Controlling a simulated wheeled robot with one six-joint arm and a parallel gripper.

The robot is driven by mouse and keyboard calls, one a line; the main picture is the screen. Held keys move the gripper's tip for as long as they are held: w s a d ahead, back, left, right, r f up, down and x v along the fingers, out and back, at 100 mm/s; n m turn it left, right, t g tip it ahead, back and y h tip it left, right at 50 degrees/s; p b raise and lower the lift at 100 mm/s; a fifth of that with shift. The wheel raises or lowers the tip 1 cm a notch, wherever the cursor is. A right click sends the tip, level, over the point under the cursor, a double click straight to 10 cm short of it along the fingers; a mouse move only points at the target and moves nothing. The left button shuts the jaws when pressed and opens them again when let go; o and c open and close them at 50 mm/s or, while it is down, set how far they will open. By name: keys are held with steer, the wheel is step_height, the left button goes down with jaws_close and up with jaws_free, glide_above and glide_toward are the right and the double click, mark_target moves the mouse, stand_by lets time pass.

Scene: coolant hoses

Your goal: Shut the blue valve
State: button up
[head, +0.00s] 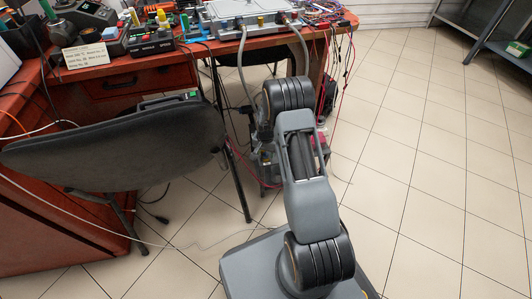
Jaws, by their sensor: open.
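I cannot make out a blue valve for certain in the head view. A grey metal unit (222,17) stands at the back of the red bench (117,73), cut off by the top edge. Small fittings sit along its front, a yellow one (261,21) and a reddish one (283,17) among them. Two grey hoses hang from this unit over the bench's front edge, a left hose (240,55) and a right hose (304,48). Their lower ends are hidden behind my arm. My arm rises from the base in front of the bench. My gripper does not show.
A dark chair (120,145) stands left of my arm, against the bench. Tools, a white label card (84,58) and instruments crowd the bench top. Loose cables hang at the bench's right end and lie on the floor. The tiled floor (430,150) to the right is clear.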

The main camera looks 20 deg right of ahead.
mark_target(266, 154)
step_height(266, 154, up, 13)
steer(key=p, duration=0.4)
steer(key=shift+p, duration=0.4)
steer(key=shift+r, duration=0.15)
step_height(266, 154, down, 14)
steer(key=n+b, duration=0.1)
steer(key=n, duration=1.1)
steer(key=shift+c, duration=0.2)
